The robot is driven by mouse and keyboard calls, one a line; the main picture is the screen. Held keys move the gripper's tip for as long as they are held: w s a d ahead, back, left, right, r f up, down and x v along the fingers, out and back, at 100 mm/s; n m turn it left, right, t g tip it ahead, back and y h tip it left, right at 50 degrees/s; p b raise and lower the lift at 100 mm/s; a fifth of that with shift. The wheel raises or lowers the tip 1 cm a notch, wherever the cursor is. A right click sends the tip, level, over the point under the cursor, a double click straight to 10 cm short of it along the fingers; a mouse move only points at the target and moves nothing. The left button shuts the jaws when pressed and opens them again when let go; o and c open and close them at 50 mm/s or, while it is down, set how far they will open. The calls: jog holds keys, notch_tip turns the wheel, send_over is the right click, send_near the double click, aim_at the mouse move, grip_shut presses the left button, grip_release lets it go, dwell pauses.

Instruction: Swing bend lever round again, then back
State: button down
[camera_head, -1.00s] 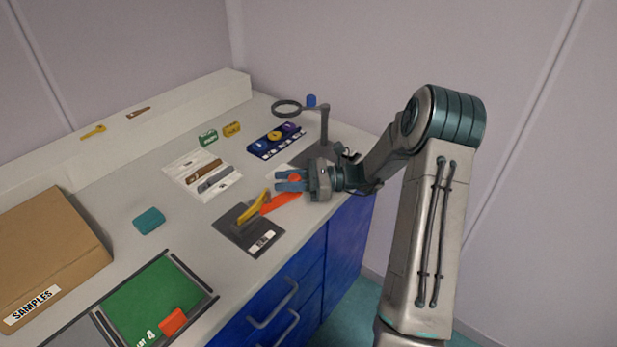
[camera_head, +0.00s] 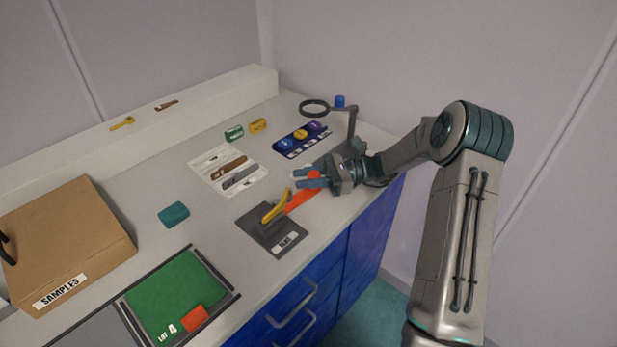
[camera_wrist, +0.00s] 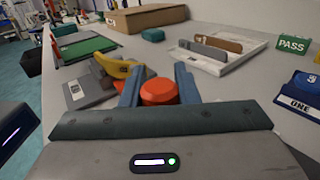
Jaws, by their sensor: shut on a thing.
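The bend lever is a red-orange arm (camera_head: 300,199) with a round red knob at its end. It runs right and up from a dark grey base plate (camera_head: 257,238) on the bench. A yellow curved piece (camera_head: 276,206) stands on the plate beside the lever's inner end. My gripper (camera_head: 313,178) is shut on the knob at the lever's right end. In the wrist view the red knob (camera_wrist: 159,91) sits between the two blue fingers, and the yellow piece (camera_wrist: 116,67) shows beyond it. The lever arm is mostly hidden there.
A magnifier stand (camera_head: 351,125) is close behind my gripper. A dark blue tray with discs (camera_head: 302,141) and a white sample sheet (camera_head: 228,171) lie farther back. A teal block (camera_head: 173,215), a green mat (camera_head: 172,290) and a cardboard box (camera_head: 65,240) are to the left.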

jog(key=c, duration=1.1)
grip_release()
jog(key=d, duration=0.4)
jog(key=w+d, duration=0.1)
jog(key=d, duration=0.4)
jog(key=d+b, duration=0.1)
jog(key=d, duration=0.3)
jog(key=shift+w+d, duration=0.25)
jog(key=shift+d, duration=0.1)
